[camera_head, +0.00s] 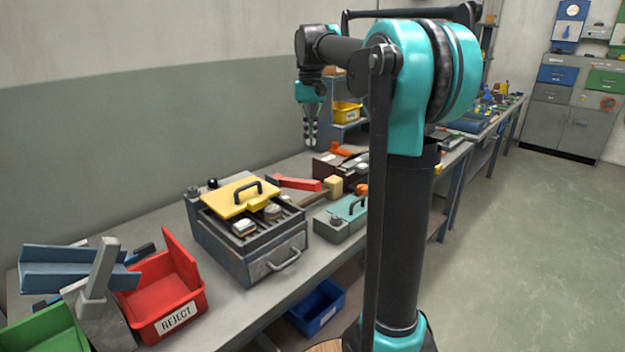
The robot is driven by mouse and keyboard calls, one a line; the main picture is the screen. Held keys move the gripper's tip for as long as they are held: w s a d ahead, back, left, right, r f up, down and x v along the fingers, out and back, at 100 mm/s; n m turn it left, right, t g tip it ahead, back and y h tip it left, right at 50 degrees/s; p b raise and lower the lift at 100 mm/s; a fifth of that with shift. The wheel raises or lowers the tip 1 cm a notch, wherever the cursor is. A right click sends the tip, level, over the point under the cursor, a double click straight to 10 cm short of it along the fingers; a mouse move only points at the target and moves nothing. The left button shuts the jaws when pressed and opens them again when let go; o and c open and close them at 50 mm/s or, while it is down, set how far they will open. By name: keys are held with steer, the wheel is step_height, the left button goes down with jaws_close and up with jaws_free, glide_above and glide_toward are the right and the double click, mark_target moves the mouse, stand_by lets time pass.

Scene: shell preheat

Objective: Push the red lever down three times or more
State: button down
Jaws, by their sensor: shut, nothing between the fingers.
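A red lever-like bar (297,183) lies low behind the grey box with the yellow lid, its far end near a tan block (334,186). I take it as the red lever; its pivot is hidden. My gripper (309,148) hangs from my arm with its fingers pointing down and closed together, empty. In the picture it is above the red bar's right part, with a visible gap. I cannot tell its exact depth relative to the bar.
The grey box (278,258) with a yellow lid (240,197) stands in front of the bar. A teal box (343,218) is to its right. A red REJECT bin (178,308) and a green bin (45,332) stand at left. Yellow bin (346,113) is behind.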

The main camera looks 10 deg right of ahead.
steer(key=s+r+n+t+y, duration=0.1)
steer(key=s+r+n+t, duration=0.1)
steer(key=s+r+n, duration=0.2)
steer(key=s+n, duration=0.1)
steer(key=n, duration=0.2)
steer(key=shift+s+d+r+n+t, duration=0.15)
steer(key=shift+s+r+n+t, duration=0.15)
steer(key=shift+r, duration=0.1)
steer(key=shift+f, duration=0.15)
glide_above(312, 181)
steer(key=f, duration=0.9)
steer(key=shift+w+a+f, duration=0.2)
steer(key=shift+w+f, duration=0.05)
steer(key=f, duration=0.3)
steer(key=shift+s+d, duration=0.25)
steer(key=shift+s, duration=0.05)
steer(key=shift+s+f, duration=0.1)
steer(key=shift+f, duration=0.4)
steer(key=shift+d, duration=0.1)
